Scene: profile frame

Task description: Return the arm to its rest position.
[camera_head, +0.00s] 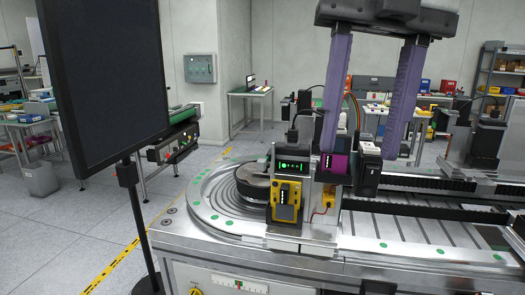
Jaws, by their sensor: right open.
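My right gripper (362,153) comes in from the top right of the head view, with a dark body and two long purple fingers pointing down. The fingers are wide apart and I see nothing held between them. In the picture the fingertips overlap the devices on the workstation; I cannot tell how far above or in front of them they are. My left gripper is not in view.
A metal workstation (385,250) with a round ringed plate (205,205) fills the lower middle. Yellow-and-black devices (286,198) stand on it. A dark monitor (105,80) on a pole stands at left. Benches and shelves are behind. Grey floor (90,225) is clear at lower left.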

